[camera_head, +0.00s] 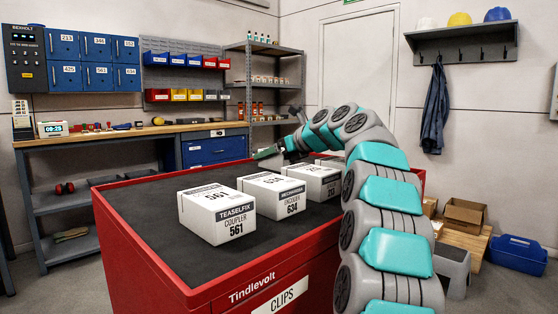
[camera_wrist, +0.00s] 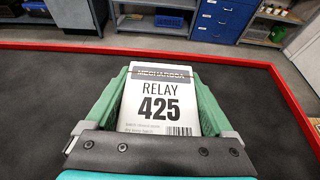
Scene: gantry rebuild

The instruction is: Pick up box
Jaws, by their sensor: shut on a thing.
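In the wrist view, my gripper (camera_wrist: 160,78) has its two green fingers on either side of a white box (camera_wrist: 158,100) labelled RELAY 425, shut on it. In the head view, my gripper (camera_head: 268,153) is over the back part of the red cart's dark top, and the held box cannot be made out clearly there. Whether the box is clear of the cart top I cannot tell. On the cart also stand a COUPLER 561 box (camera_head: 217,213), an ENCODER 634 box (camera_head: 276,194) and a third white box (camera_head: 313,181), in a row.
The red cart (camera_head: 150,285) has a raised red rim around its dark top; the top's left part is clear. A workbench (camera_head: 100,138) and a shelving rack (camera_head: 265,55) stand behind.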

